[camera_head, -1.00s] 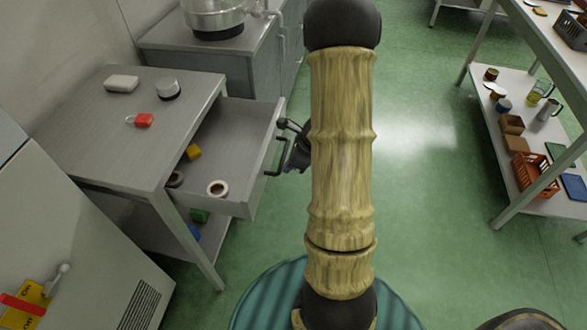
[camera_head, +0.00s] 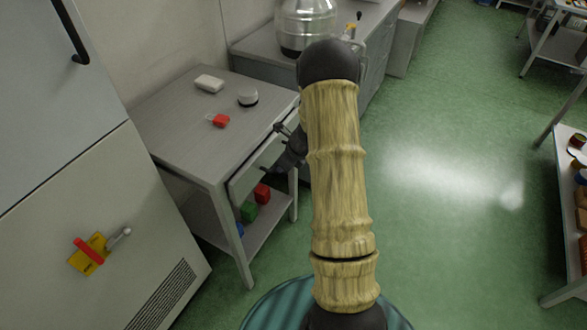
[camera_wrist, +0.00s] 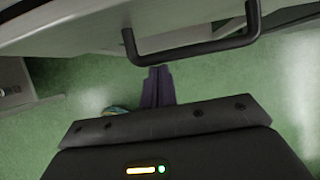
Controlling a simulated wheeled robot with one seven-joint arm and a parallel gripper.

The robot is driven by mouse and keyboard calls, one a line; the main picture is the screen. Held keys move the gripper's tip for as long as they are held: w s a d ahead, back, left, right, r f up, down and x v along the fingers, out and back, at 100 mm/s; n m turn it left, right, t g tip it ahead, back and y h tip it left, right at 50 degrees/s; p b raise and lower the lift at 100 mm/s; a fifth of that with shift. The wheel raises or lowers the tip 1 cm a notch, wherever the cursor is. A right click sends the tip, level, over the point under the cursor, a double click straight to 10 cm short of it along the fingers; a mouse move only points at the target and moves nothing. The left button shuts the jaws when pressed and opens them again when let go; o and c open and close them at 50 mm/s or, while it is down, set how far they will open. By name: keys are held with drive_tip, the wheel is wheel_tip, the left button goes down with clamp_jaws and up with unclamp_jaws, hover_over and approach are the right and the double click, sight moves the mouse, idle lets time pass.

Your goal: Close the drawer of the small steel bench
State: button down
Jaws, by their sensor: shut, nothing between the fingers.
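The small steel bench (camera_head: 175,115) stands left of my arm in the head view. Its drawer (camera_head: 243,183) has its front close against the bench's front edge, and no drawer inside shows. I cannot tell if a thin gap is left. My gripper (camera_head: 282,129) is at the drawer front, shut and empty, partly hidden by my arm. In the wrist view the black bar handle (camera_wrist: 190,52) on the pale drawer front (camera_wrist: 185,22) crosses the top. My shut fingers (camera_wrist: 158,72) are just below the handle; contact is unclear.
A white block (camera_head: 209,83), a round white-topped item (camera_head: 248,98) and a red padlock (camera_head: 219,121) lie on the bench top. Red and green blocks sit on its lower shelf. A cabinet (camera_head: 95,210) stands at left. Green floor (camera_head: 440,220) at right is clear.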

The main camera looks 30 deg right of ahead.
drive_tip(key=shift+w+a+p, duration=0.2)
drive_tip(key=shift+w+a, duration=0.2)
drive_tip(key=shift+w, duration=0.2)
drive_tip(key=shift+w+a+p, duration=0.15)
drive_tip(key=shift+w+a, duration=0.2)
drive_tip(key=shift+w, duration=0.2)
drive_tip(key=shift+r, duration=0.1)
drive_tip(key=s+d+r, duration=0.4)
drive_tip(key=s+r, duration=0.3)
drive_tip(key=r, duration=0.1)
drive_tip(key=shift+d+b, duration=0.4)
